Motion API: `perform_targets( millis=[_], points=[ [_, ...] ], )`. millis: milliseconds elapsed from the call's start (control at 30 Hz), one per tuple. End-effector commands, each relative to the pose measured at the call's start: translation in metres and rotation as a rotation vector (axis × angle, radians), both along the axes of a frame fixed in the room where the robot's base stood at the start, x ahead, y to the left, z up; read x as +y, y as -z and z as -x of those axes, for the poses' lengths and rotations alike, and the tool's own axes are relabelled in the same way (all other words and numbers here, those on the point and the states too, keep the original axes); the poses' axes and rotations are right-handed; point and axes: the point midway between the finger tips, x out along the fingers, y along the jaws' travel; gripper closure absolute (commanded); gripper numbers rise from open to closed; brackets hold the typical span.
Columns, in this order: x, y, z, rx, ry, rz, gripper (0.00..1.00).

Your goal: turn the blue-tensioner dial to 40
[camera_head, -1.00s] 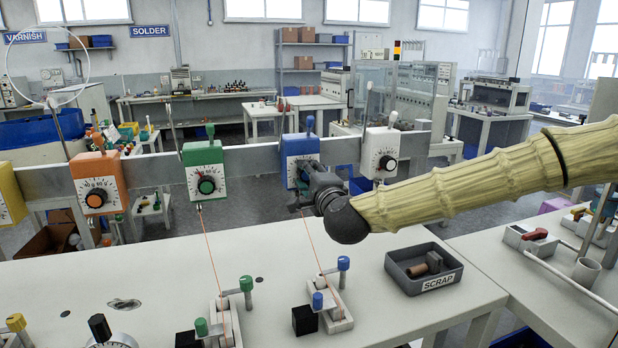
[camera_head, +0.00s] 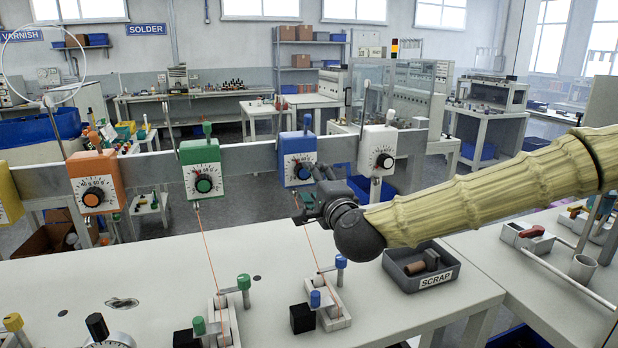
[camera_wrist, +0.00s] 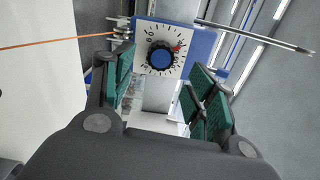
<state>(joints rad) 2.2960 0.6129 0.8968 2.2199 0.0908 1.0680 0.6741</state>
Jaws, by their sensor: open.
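The blue tensioner (camera_head: 297,146) is a blue box with a white scale plate, mounted on the rail. Its dial (camera_head: 302,172) has a blue centre and shows just left of my gripper. In the wrist view the dial (camera_wrist: 160,57) is black-rimmed and faces the camera, with a red mark at its upper right; the exact reading is too small to tell. My gripper (camera_head: 307,194) is open and empty, below and to the right of the dial. In the wrist view its green-padded fingers (camera_wrist: 162,85) stand on either side, with the dial beyond the gap, apparently untouched.
An orange tensioner (camera_head: 95,166), a green one (camera_head: 201,152) and a white one (camera_head: 377,140) share the metal rail (camera_head: 243,156). An orange wire runs from the blue tensioner to the bench fixture (camera_head: 330,305). The grey scrap bin (camera_head: 420,277) stands on the bench under my arm.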

Motion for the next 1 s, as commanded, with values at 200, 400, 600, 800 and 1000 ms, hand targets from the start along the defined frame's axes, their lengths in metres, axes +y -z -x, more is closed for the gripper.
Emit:
perform_targets(
  millis=[200,400,600,800,1000],
  points=[
    [-0.012,0.0,0.036,-0.001,0.001,-0.001,0.44],
    [-0.018,0.0,0.054,0.001,0.001,-0.001,0.44],
    [-0.02,0.0,0.059,0.0,0.002,0.0,0.44],
    [-0.02,0.0,0.059,0.0,0.001,0.0,0.44],
    [-0.019,-0.017,0.059,0.0,0.001,0.0,0.44]
  ],
)
